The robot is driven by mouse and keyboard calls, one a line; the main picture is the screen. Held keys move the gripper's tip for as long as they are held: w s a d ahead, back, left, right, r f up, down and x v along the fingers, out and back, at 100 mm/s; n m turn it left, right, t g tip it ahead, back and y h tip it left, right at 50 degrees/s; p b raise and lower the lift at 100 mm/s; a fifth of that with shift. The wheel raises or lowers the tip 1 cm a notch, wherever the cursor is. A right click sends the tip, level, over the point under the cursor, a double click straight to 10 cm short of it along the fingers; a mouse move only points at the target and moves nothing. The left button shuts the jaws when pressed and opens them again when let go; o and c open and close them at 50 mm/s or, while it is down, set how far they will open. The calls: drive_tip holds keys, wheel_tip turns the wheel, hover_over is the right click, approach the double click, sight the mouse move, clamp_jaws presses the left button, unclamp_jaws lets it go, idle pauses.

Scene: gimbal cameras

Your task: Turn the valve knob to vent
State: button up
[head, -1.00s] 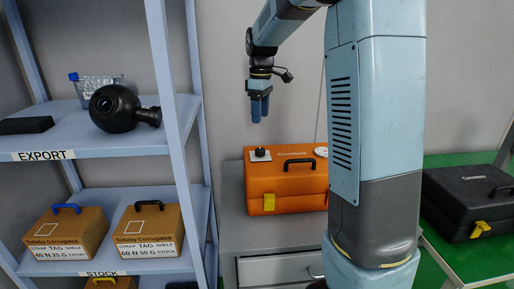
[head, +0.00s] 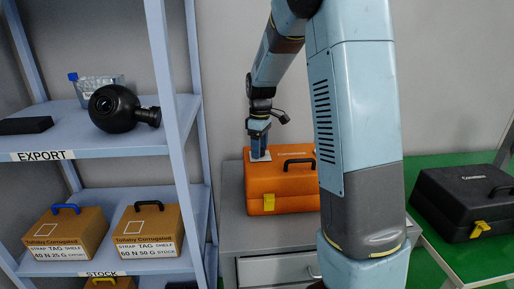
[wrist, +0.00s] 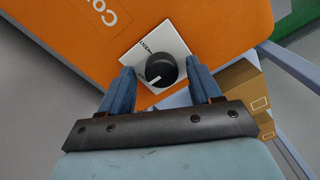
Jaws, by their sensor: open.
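The valve knob (wrist: 161,70) is a round black knob with a white pointer line, on a white label plate (wrist: 172,42) fixed to the orange case (wrist: 227,25). Part of the plate's lettering shows beside the knob; the rest is hidden or unreadable. In the head view the orange case (head: 283,184) sits upright on a grey cabinet. My gripper (wrist: 163,78) is open, with one blue finger on each side of the knob and a gap visible to each. In the head view my gripper (head: 259,152) points down over the case's left top and hides the knob.
The case's black handle (head: 299,163) stands just right of my gripper. A blue shelf rack (head: 180,120) with boxes and a black camera (head: 115,108) stands on the left. A black case (head: 468,200) lies on the green table (head: 440,162) at right.

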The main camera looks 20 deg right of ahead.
drive_tip(key=c, duration=1)
drive_tip(key=shift+a, duration=0.15)
drive_tip(key=shift+c, duration=0.2)
